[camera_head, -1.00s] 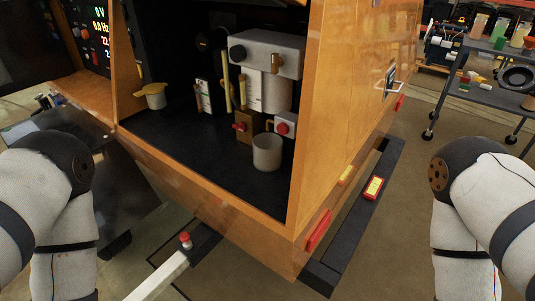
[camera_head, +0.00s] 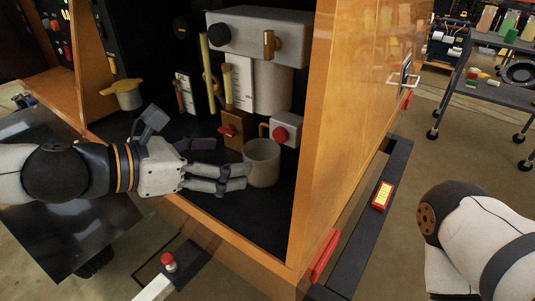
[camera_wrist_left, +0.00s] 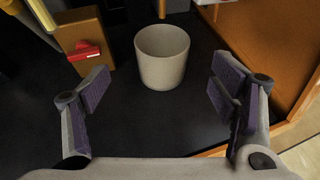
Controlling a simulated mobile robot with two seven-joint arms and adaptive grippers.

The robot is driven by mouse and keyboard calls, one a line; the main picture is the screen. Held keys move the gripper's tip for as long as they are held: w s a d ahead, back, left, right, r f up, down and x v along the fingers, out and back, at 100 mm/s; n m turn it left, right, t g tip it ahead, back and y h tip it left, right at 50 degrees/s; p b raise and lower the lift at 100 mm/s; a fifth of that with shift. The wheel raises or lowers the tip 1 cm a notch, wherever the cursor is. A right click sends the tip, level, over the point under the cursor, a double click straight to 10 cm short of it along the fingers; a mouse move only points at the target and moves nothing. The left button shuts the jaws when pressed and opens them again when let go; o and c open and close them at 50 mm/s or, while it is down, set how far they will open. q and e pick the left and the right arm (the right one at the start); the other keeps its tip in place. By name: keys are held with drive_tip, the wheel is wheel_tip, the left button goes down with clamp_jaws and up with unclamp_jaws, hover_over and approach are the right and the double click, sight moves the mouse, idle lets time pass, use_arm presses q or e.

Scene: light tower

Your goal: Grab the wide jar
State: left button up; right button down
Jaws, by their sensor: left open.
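The wide jar (camera_head: 262,163) is a plain beige, open-topped cup shape. It stands upright on the black floor of the wooden cabinet, near the front right. In the left wrist view the jar (camera_wrist_left: 162,57) stands ahead, centred between the fingers and beyond their tips. My left gripper (camera_head: 232,178) is open and level beside the jar, on its left in the head view. In the left wrist view the open left gripper (camera_wrist_left: 160,95) has nothing between its padded fingers. My right gripper is out of view; only part of my right arm shows.
A wooden block with a red valve handle (camera_head: 227,131) and a grey box with a red knob (camera_head: 286,130) stand close behind the jar. The cabinet's wooden side wall (camera_head: 335,130) rises to its right. A yellow-topped pot (camera_head: 127,95) stands at the left.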

sight(262, 157)
use_arm(q)
drive_tip(key=x, duration=0.6)
drive_tip(key=b+x, duration=0.1)
drive_tip(key=x, duration=0.2)
drive_tip(key=shift+s+d+f, duration=0.1)
drive_tip(key=shift+s+d, duration=0.1)
drive_tip(key=shift+d, duration=0.05)
drive_tip(key=c, duration=1.3)
